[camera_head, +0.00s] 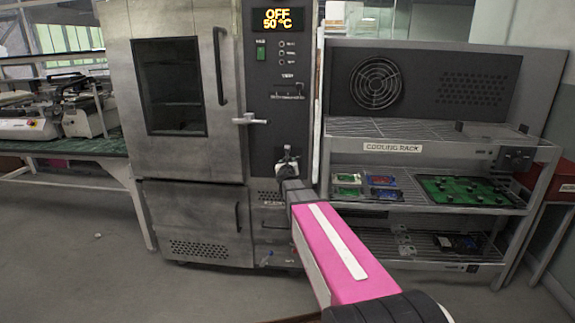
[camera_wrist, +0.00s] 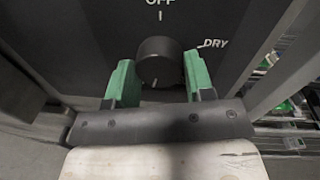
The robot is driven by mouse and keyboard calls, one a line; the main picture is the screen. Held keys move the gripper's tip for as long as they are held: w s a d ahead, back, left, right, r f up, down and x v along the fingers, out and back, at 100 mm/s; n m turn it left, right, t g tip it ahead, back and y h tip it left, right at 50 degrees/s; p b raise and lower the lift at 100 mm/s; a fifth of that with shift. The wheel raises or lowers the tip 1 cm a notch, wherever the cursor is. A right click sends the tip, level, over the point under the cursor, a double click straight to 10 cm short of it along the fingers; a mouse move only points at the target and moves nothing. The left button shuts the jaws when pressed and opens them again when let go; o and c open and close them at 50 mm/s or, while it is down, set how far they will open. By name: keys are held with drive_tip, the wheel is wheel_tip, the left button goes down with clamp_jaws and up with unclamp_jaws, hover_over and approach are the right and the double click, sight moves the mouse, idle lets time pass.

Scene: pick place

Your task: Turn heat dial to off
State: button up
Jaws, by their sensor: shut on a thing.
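The heat dial (camera_wrist: 160,60) is a dark round knob on the oven's panel in the wrist view. The "OFF" label and a white tick are above it, and "DRY" is to its right. A small white line shows at the knob's lower edge; I cannot tell whether it is the pointer. My gripper (camera_wrist: 160,82) has its green fingers on either side of the dial, shut on it. In the head view my gripper (camera_head: 288,168) is at the panel's lower part and hides the dial. The oven's display (camera_head: 277,19) reads "OFF 50 °C".
The steel oven (camera_head: 190,200) has its doors shut, with a handle (camera_head: 248,119) jutting out. A cooling rack (camera_head: 392,148) with circuit boards stands close on the right. A green-topped bench (camera_head: 70,147) is at the left. The floor in front is mostly clear.

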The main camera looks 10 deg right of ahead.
drive_tip(key=m+h, duration=0.1)
drive_tip(key=m, duration=1)
drive_tip(key=m+h, duration=0.1)
drive_tip(key=m, duration=2.2)
drive_tip(key=shift+a+f+m+h, duration=0.1)
drive_tip(key=shift+a+m+h, duration=0.1)
drive_tip(key=shift+m+h, duration=0.15)
idle(0.7)
drive_tip(key=o, duration=0.9)
